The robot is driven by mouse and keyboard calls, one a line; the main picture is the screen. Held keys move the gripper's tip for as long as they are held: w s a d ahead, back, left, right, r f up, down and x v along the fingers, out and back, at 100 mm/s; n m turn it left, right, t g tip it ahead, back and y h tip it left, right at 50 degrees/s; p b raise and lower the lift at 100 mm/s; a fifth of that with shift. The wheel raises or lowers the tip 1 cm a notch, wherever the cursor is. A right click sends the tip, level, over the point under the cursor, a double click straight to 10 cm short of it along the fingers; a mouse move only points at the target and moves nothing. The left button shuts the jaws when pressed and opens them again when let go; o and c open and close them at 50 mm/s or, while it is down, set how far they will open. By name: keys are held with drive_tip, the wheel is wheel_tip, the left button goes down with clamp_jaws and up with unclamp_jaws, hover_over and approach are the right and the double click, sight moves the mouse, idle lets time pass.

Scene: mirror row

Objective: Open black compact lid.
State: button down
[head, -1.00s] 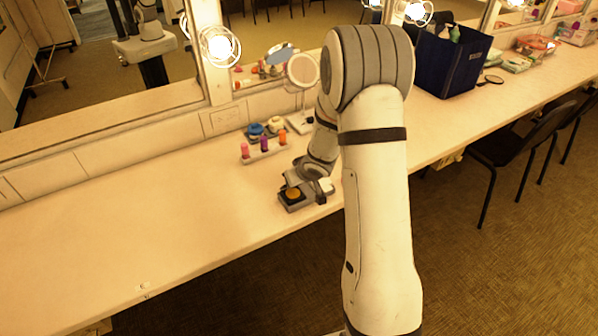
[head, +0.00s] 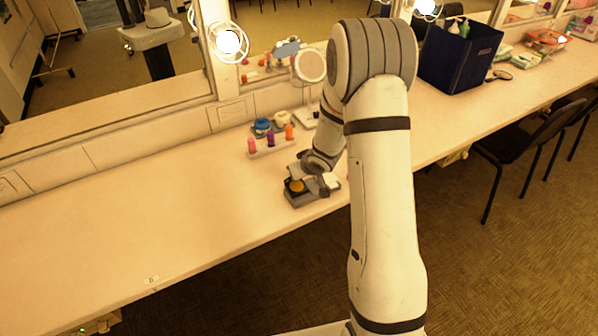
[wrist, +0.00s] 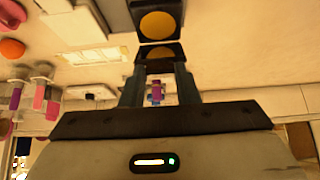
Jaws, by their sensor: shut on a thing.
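The black compact (wrist: 158,22) shows its round gold pan at the top of the wrist view. Its dark lid (wrist: 161,53) stands open at an angle, and its inner face reflects the gold. My gripper (wrist: 160,70) is shut on the lid, with one finger on each side of it. In the head view the compact (head: 296,186) sits near the counter's front edge with the gold pan facing up. My gripper (head: 311,178) is right at it, and the lid is too small and covered there to make out.
A rack of pink, purple and orange lipsticks (head: 270,146) stands behind the compact. A round mirror (head: 311,67) and small jars (head: 263,126) stand farther back. A dark blue bin (head: 459,56) is to the right. The counter (head: 130,215) is clear to the left.

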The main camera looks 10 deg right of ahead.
drive_tip(key=shift+w+r+p, duration=0.25)
drive_tip(key=shift+p, duration=0.05)
drive_tip(key=shift+w+a, duration=0.15)
drive_tip(key=shift+w, duration=0.1)
idle(1.0)
drive_tip(key=c, duration=1.1)
unclamp_jaws()
drive_tip(key=shift+s+r, duration=0.15)
drive_tip(key=p+v, duration=0.2)
drive_tip(key=v, duration=0.5)
drive_tip(key=shift+s+r, duration=0.15)
